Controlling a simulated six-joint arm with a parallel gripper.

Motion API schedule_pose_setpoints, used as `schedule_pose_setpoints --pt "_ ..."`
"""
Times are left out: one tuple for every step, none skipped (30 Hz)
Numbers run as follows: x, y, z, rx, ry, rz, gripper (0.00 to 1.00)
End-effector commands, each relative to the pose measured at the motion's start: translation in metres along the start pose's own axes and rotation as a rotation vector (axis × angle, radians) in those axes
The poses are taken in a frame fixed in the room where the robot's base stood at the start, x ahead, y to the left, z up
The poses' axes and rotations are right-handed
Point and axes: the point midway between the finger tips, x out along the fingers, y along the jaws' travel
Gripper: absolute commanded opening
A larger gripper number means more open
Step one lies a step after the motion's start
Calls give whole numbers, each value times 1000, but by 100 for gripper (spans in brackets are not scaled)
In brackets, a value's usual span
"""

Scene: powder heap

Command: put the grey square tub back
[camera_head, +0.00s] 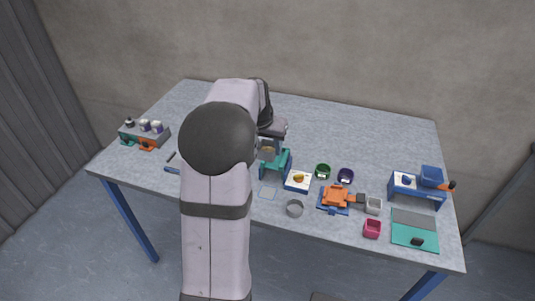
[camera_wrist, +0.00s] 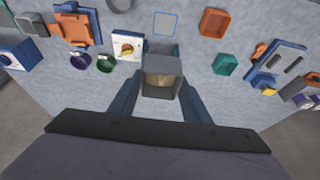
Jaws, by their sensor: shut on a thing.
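The grey square tub (camera_wrist: 162,66) is between the two blue fingers of my gripper (camera_wrist: 160,90) in the wrist view, with some tan-brown matter showing inside. My gripper is shut on it. In the head view my gripper (camera_head: 270,156) is near the middle of the table, partly hidden by my own arm, and the tub shows only as a small patch there. I cannot tell its exact height or tilt. A pale square outline (camera_head: 268,192) is marked on the table and looks empty; it also shows in the wrist view (camera_wrist: 165,23), beyond the tub.
A white dial box (camera_head: 298,180), green cup (camera_head: 323,171), navy cup (camera_head: 345,175) and orange device (camera_head: 336,199) stand right of the outline. A round grey cup (camera_head: 294,208) is close by. A pale grey tub (camera_head: 373,205) and pink tub (camera_head: 372,228) stand farther right. The back is clear.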

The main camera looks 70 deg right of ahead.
Motion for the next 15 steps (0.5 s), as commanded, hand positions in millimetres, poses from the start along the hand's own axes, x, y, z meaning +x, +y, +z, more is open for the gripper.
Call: schedule_pose_setpoints --pt "-2 0 -1 0 1 -1 16" --pt "-2 0 -1 0 1 -1 16" --pt "-3 -1 -1 -1 1 -1 16" --pt "-3 -2 -1 -3 1 -2 16" --pt "-4 -4 -1 -6 1 -3 16" --pt "-4 -7 -1 -11 1 -6 16" --pt "-5 -10 0 -17 1 -8 16" --pt "-6 -14 0 -24 1 -11 16" --pt "-6 -20 2 -35 0 -15 16" --pt "-6 -26 4 -46 -1 -19 16" --pt "-5 -32 7 -58 0 -24 16" --pt "-2 -41 12 -76 -3 -31 16" --pt "0 -49 16 -91 -3 -37 16" --pt "2 -57 21 -106 -4 -43 16" --pt "6 -69 29 -127 -5 -52 16"
